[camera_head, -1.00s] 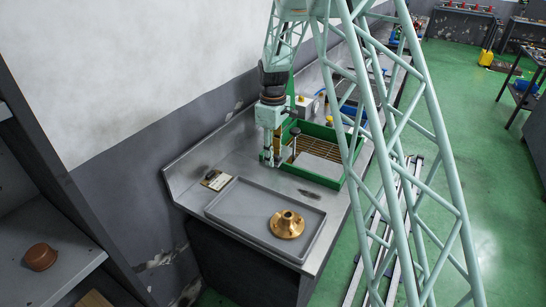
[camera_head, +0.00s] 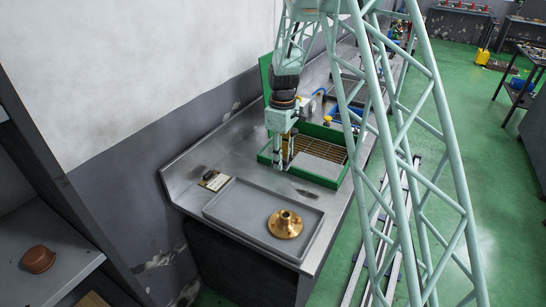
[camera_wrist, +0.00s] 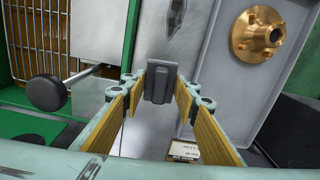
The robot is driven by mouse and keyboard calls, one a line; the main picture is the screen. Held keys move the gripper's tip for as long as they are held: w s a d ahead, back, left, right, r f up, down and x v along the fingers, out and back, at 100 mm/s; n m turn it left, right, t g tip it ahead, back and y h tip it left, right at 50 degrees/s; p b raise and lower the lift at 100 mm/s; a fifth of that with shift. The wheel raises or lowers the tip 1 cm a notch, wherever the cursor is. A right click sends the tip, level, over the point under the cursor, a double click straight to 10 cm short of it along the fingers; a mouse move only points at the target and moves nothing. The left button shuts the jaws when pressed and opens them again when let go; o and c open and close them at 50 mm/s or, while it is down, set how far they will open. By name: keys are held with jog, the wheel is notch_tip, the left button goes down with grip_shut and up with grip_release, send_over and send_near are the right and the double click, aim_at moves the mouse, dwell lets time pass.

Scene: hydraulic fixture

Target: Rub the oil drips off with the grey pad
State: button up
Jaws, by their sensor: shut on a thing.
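My gripper (camera_head: 283,164) hangs over the left part of a green-walled tray. In the wrist view its two yellow-faced fingers (camera_wrist: 160,92) are closed on a small dark grey pad (camera_wrist: 160,80). Its underside is hidden. A dark elongated smear (camera_head: 307,193) lies on the steel bench between the green tray and a flat grey tray; it also shows at the top of the wrist view (camera_wrist: 175,16). I cannot tell whether it is oil. No other drips can be made out clearly.
The green tray (camera_head: 320,178) holds a brown grating and a pale plate. A black-knobbed lever (camera_wrist: 47,93) stands beside my gripper. The flat grey tray (camera_head: 232,212) holds a brass flange (camera_head: 285,224). A label card (camera_head: 214,181) lies near the wall.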

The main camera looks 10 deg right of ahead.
send_near(304, 197)
jog(key=w+d+r, duration=0.1)
jog(key=w+d, duration=0.1)
jog(key=w, duration=0.2)
jog(key=shift+a+r, duration=0.2)
jog(key=shift+a, duration=0.05)
jog(key=shift+f, duration=0.2)
jog(key=shift+f+b, duration=1.1)
jog(key=shift+f, duration=1.65)
jog(key=shift+f+b, duration=0.55)
jog(key=shift+f, duration=0.5)
jog(key=shift+s+a+r+b, duration=0.1)
jog(key=shift+s+a+b, duration=0.35)
jog(key=shift+s+a, duration=1)
jog(key=shift+d, duration=0.1)
jog(key=shift+s+d+b, duration=0.3)
jog(key=shift+s+d, duration=0.3)
jog(key=shift+s, duration=0.05)
